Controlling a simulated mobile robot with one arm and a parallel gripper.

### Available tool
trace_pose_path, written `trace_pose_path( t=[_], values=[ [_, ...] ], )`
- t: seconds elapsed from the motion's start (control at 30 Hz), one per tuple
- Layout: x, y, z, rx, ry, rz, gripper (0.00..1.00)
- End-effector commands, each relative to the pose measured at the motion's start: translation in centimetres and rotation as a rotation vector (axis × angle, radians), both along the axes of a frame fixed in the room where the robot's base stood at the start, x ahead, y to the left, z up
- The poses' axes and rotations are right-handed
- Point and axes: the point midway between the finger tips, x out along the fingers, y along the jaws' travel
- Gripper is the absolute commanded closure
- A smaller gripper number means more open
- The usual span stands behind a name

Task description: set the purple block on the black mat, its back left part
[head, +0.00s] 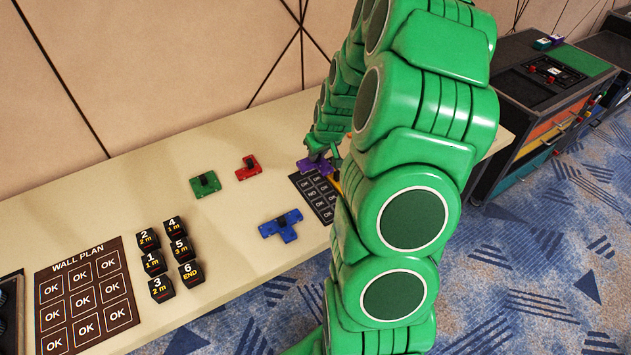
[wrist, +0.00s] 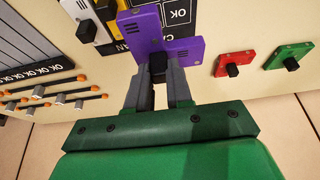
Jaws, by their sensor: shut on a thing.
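The purple block (wrist: 147,28) is between the fingers of my gripper (wrist: 158,70) in the wrist view, held by its dark knob. It also shows in the head view (head: 315,168), below my gripper (head: 318,157). The black mat (head: 315,197) with white lettering lies on the cream table, and the block overlaps its back edge in this view. In the wrist view the block covers part of the mat (wrist: 180,16). I cannot tell whether the block touches the mat. My arm hides the mat's right side in the head view.
A red block (head: 247,168), a green block (head: 205,184) and a blue block (head: 281,226) lie left of the mat. Several black numbered blocks (head: 163,260) and the wall plan board (head: 84,300) are further left.

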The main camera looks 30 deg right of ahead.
Motion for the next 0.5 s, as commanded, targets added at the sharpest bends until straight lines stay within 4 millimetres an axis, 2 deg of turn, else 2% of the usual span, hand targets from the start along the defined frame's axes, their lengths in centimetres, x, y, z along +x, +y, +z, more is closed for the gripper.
trace_pose_path(
  t=[0.3,0.5],
  values=[
    [-0.1,0.0,-3.5,0.002,0.002,-0.001,1.0],
    [-0.1,0.0,-4.6,0.002,0.003,0.0,1.0]
  ],
)
